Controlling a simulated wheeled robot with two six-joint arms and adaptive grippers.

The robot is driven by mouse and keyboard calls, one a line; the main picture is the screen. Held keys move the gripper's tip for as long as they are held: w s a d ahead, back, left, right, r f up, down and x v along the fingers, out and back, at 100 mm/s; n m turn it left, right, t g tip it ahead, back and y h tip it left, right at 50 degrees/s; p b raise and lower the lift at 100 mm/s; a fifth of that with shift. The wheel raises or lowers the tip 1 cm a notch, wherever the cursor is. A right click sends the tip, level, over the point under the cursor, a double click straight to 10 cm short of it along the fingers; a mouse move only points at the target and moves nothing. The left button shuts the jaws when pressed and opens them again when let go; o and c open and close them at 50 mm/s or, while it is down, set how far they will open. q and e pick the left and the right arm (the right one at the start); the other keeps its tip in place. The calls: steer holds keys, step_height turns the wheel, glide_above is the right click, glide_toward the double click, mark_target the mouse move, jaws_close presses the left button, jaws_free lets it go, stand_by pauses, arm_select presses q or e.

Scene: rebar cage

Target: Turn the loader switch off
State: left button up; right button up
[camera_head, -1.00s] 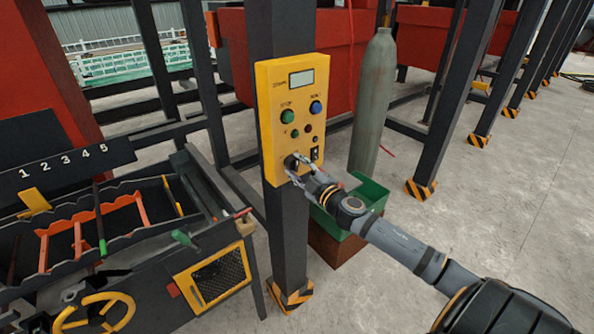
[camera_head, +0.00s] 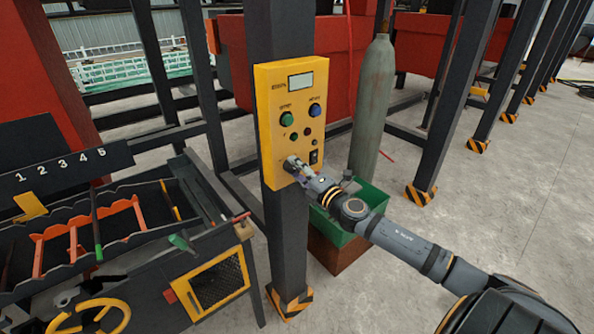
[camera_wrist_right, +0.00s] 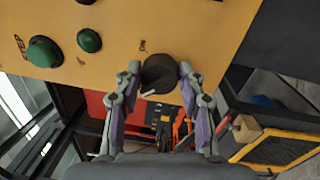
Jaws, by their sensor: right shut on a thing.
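A yellow control panel (camera_head: 290,95) is fixed to a dark post in the head view. My right gripper (camera_head: 292,165) is at the panel's lower left part. In the right wrist view the two fingertips of this gripper (camera_wrist_right: 159,80) lie on either side of a round black knob (camera_wrist_right: 159,70) and are shut on it. A white mark shows on the knob's lower edge. In the head view the gripper hides the knob. A small black switch (camera_head: 314,157) sits to the right of the gripper. My left gripper is not in view.
Green (camera_head: 287,119) and blue (camera_head: 315,110) buttons sit higher on the panel. A gas cylinder (camera_head: 371,110) and a green bin (camera_head: 369,196) stand right of the post. A tool bench (camera_head: 130,238) is at the left. Open floor lies to the right.

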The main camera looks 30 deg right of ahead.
steer(key=shift+f+n, duration=0.1)
steer(key=shift+n, duration=0.2)
steer(key=o, duration=1.2)
